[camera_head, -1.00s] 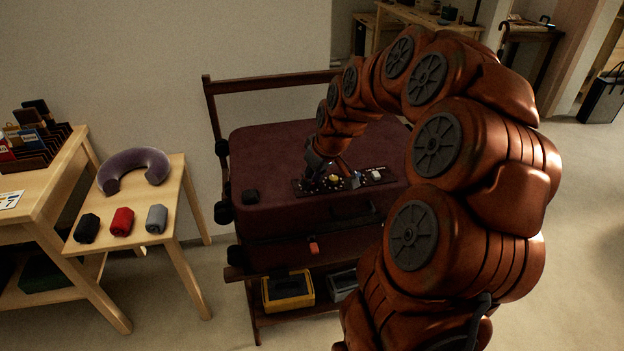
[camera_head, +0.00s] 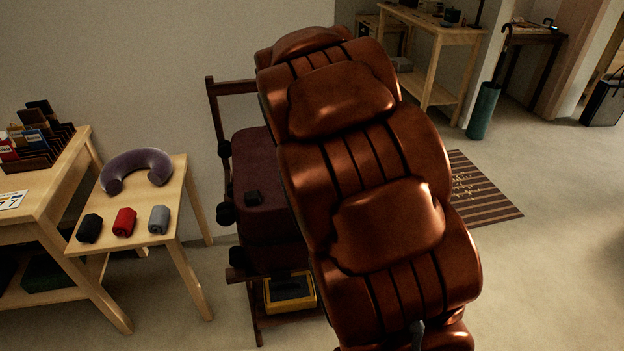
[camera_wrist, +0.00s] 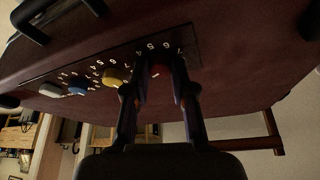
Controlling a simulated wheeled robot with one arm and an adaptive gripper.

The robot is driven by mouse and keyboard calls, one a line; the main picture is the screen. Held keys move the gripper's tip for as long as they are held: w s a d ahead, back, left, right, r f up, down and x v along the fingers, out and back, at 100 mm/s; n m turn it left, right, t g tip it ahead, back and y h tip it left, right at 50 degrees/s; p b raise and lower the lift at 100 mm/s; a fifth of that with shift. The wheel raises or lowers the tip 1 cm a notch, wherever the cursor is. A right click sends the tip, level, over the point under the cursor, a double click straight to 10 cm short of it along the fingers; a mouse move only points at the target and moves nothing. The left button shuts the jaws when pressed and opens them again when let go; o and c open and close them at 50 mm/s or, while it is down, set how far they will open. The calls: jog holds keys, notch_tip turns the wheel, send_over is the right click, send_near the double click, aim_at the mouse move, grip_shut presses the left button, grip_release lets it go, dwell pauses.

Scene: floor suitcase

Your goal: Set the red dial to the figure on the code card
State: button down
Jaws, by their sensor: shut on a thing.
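My gripper (camera_wrist: 158,66) is shut on the red dial (camera_wrist: 157,73) in the wrist view, with one finger on each side of it. The dial's top and pointer are too dark to read. It sits on a dark panel with white figures on the maroon suitcase (camera_wrist: 235,90). The suitcase also shows in the head view (camera_head: 254,170), where my arm hides the panel and gripper. A white card (camera_head: 10,200) with figures, likely the code card, lies on the left table, cut by the picture edge; a 7 seems to show on it.
Yellow (camera_wrist: 115,77), blue (camera_wrist: 77,88) and white (camera_wrist: 50,90) knobs stand in a row beside the red dial. A dark handle (camera_wrist: 40,15) is nearby. A small table (camera_head: 175,190) holds a purple neck pillow (camera_head: 135,168) and rolled items. Floor at right is open.

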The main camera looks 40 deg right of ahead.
jog(key=shift+m, duration=0.5)
jog(key=shift+g, duration=0.3)
jog(key=c, duration=1)
grip_release()
jog(key=shift+o, duration=0.2)
jog(key=shift+r, duration=0.1)
jog(key=v, duration=1.1)
jog(key=shift+a+r, duration=0.3)
jog(key=shift+s, duration=0.15)
